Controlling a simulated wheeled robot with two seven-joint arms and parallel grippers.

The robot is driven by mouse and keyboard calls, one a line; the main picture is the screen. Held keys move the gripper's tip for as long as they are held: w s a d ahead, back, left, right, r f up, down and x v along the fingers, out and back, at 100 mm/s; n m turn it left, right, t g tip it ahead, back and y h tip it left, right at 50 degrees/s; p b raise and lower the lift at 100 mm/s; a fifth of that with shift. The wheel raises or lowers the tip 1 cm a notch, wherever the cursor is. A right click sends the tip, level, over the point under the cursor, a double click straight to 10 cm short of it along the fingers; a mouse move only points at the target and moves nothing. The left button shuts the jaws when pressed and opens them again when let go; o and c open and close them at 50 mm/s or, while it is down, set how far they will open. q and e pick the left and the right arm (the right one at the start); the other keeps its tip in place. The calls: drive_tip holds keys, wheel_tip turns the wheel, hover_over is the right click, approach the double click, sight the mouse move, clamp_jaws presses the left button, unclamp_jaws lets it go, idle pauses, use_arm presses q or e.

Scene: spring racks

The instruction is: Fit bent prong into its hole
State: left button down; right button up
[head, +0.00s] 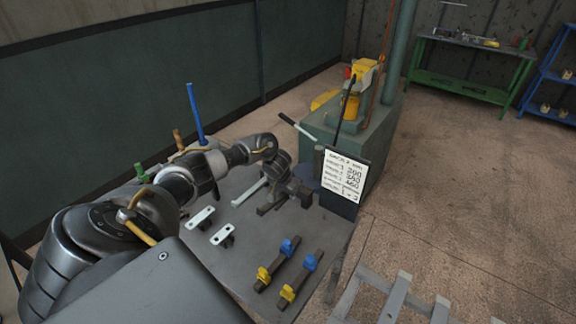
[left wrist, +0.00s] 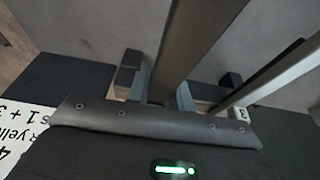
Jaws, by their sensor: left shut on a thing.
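My left gripper (head: 290,192) is over the far part of the grey table in the head view. In the left wrist view its fingers (left wrist: 165,93) are shut on a long brownish-grey bar (left wrist: 195,38), which runs away from the jaws. I cannot tell whether this bar is the bent prong, as its far end is out of the picture. A second, paler bar (left wrist: 275,75) slants beside it near a small white tag marked 3 (left wrist: 241,113). No hole can be made out; the gripper and arm hide much of that spot. My right gripper is not in view.
The grey table (head: 250,235) holds two white-topped pieces (head: 201,217) and two dark bars with blue and yellow clamps (head: 300,281). A written board (head: 342,174) stands close to the left gripper. A green cabinet (head: 345,130) with a yellow machine is behind.

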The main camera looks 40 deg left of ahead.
use_arm(q)
drive_tip(key=shift+f+b, duration=0.35)
drive_tip(key=shift+f, duration=0.3)
drive_tip(key=c, duration=1.2)
unclamp_jaws()
drive_tip(key=shift+o, duration=0.2)
drive_tip(key=shift+s+f, duration=0.1)
drive_tip(key=v, duration=1.1)
